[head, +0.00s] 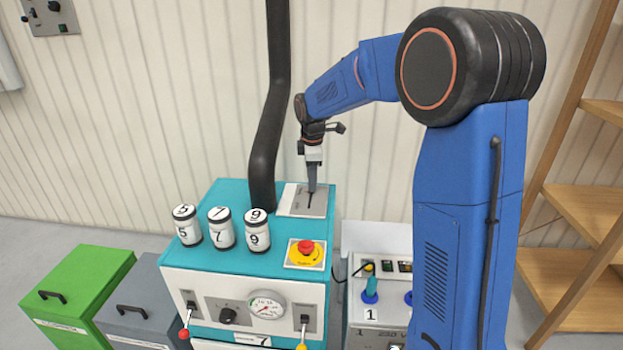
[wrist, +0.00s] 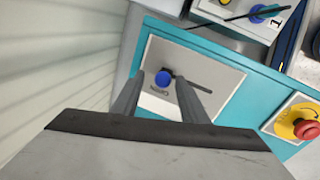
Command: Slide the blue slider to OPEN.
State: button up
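The blue slider (wrist: 162,78) is a round knob at one end of a dark straight slot in a grey plate (wrist: 225,85). Small lettering beside it is too blurred to read. My gripper (wrist: 159,79) points down at the plate, its two fingers on either side of the knob with small gaps visible, so it looks open. In the head view my gripper (head: 312,188) is over the plate (head: 291,208) at the back right of the teal machine top, and the knob is hidden there.
A black pipe (head: 267,150) rises just left of the plate. Three white numbered jars (head: 222,230) and a red emergency button (head: 305,247) on yellow stand nearer the front. A white box (head: 372,262) with blue plugs is to the right.

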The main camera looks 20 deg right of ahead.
jog(key=s+r, duration=0.3)
jog(key=r, duration=1.3)
jog(key=shift+a+r, duration=0.3)
jog(key=shift+r, duration=0.1)
jog(key=shift+s, duration=0.1)
jog(key=s+d+f+m+t, duration=0.2)
jog(key=s+m, duration=0.6)
jog(key=s, duration=1.4)
jog(key=s+d+f+m, duration=0.1)
jog(key=s+f+m, duration=0.3)
jog(key=s, duration=0.5)
jog(key=s+d+f+m, duration=0.1)
jog(key=s+f+m, duration=0.2)
jog(key=s+f, duration=0.4)
jog(key=shift+s+d+f+m+t, duration=0.3)
jog(key=shift+s+d+m, duration=0.1)
jog(key=shift+s, duration=0.8)
